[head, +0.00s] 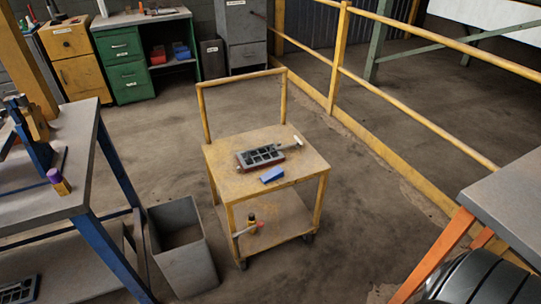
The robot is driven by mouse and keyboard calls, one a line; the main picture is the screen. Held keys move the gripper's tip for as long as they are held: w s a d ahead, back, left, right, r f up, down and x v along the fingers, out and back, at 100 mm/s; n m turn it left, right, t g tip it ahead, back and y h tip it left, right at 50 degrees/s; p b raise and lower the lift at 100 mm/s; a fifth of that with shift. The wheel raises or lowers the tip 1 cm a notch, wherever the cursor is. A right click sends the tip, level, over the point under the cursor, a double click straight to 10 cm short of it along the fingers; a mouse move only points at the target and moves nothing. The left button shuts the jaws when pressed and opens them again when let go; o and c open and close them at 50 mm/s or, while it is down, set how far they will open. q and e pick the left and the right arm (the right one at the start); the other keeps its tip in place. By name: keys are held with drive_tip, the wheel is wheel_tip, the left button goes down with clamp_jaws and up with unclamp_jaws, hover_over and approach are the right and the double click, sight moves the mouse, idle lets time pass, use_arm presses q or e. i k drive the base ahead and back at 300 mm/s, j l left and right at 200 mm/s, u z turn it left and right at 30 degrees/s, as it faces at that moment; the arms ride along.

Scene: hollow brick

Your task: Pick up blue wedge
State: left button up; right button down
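The blue wedge (271,174) lies on the top of a yellow cart (229,187) in the middle of the view. It is near the cart's front edge, in front of a dark tray-like block with several openings (260,156). It looks apart from that block, though the gap is small. Neither of my grippers shows in the head view.
A white-ended tool (298,140) lies behind the block. A hammer-like tool (250,227) is on the cart's lower shelf. A grey bin (181,240) stands left of the cart. Workbenches flank both sides, with a yellow railing (400,123) behind. Floor in front is open.

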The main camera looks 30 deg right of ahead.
sight(276, 172)
drive_tip(key=z, duration=1.05)
drive_tip(key=i+l+u, duration=0.4)
drive_tip(key=i+l, duration=0.2)
drive_tip(key=i+l+u, duration=0.2)
drive_tip(key=l, duration=0.25)
drive_tip(key=i+l+u, duration=0.2)
drive_tip(key=l, duration=0.25)
drive_tip(key=i, duration=0.1)
